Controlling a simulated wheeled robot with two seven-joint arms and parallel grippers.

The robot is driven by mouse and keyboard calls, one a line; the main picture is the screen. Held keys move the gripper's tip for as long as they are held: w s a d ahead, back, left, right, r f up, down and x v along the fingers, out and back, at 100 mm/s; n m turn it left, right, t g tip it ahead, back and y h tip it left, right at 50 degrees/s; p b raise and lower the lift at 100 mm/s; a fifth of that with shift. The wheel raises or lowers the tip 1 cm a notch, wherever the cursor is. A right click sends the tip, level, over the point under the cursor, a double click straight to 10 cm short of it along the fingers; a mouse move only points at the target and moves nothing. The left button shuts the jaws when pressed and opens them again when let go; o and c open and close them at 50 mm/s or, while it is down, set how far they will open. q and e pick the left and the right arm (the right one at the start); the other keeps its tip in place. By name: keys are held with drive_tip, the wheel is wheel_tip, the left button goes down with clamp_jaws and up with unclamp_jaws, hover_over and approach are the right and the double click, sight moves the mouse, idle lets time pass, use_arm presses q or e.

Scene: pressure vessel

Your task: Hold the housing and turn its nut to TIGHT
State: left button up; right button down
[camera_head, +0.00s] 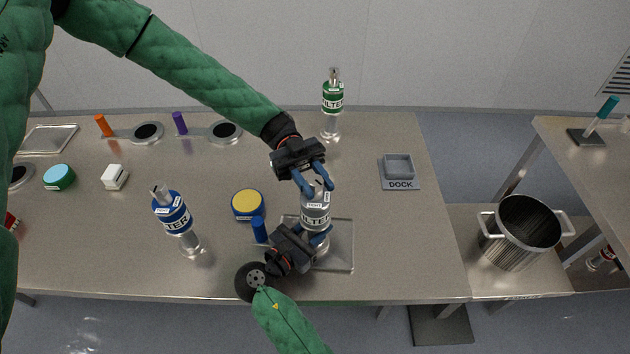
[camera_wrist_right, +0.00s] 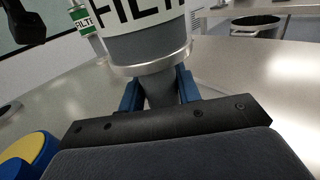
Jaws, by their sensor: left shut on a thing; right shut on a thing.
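The grey filter housing (camera_head: 316,216) stands upright, with a white lettered band and a small label above it, too small to read. My left gripper (camera_head: 318,186) reaches down from the upper left and is shut on the housing's top end, where the nut is mostly hidden by its fingers. My right gripper (camera_head: 317,239) comes from the front and is shut on the lower part of the housing. In the right wrist view the blue fingers (camera_wrist_right: 158,92) flank a narrower grey section under the metal ring of the housing (camera_wrist_right: 150,50).
A shallow tray (camera_head: 341,262) lies under the housing. A blue filter housing (camera_head: 174,218), a yellow-topped tub (camera_head: 247,204) and a blue handle-like piece (camera_head: 259,230) are to the left. A green filter housing (camera_head: 332,100) stands behind. The grey dock (camera_head: 399,172) is at right, with bare table around it.

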idle(0.5)
use_arm(q)
drive_tip(key=o, duration=1)
drive_tip(key=shift+c, duration=0.2)
drive_tip(key=v, duration=0.7)
drive_tip(key=shift+w+a, duration=0.15)
drive_tip(key=shift+w, duration=0.1)
